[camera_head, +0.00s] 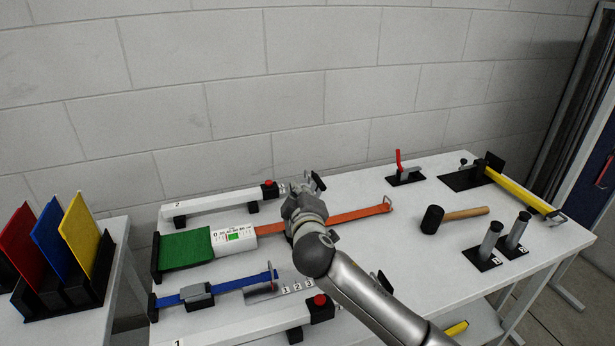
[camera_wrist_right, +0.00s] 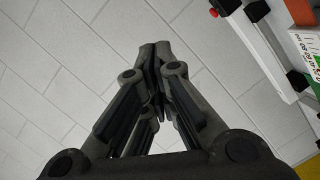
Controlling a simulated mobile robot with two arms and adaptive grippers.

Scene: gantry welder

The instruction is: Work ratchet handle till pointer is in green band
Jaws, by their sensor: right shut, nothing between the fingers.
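A white gauge block (camera_head: 234,240) with a printed scale and a green patch sits between a green sheet (camera_head: 187,249) and an orange strap (camera_head: 351,217) on the table. The pointer is too small to read. My left gripper is out of view.
White bars with red buttons lie behind (camera_head: 226,202) and in front (camera_head: 235,326) of the straps. A blue strap (camera_head: 233,287) with a dark buckle (camera_head: 198,294) lies in front.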

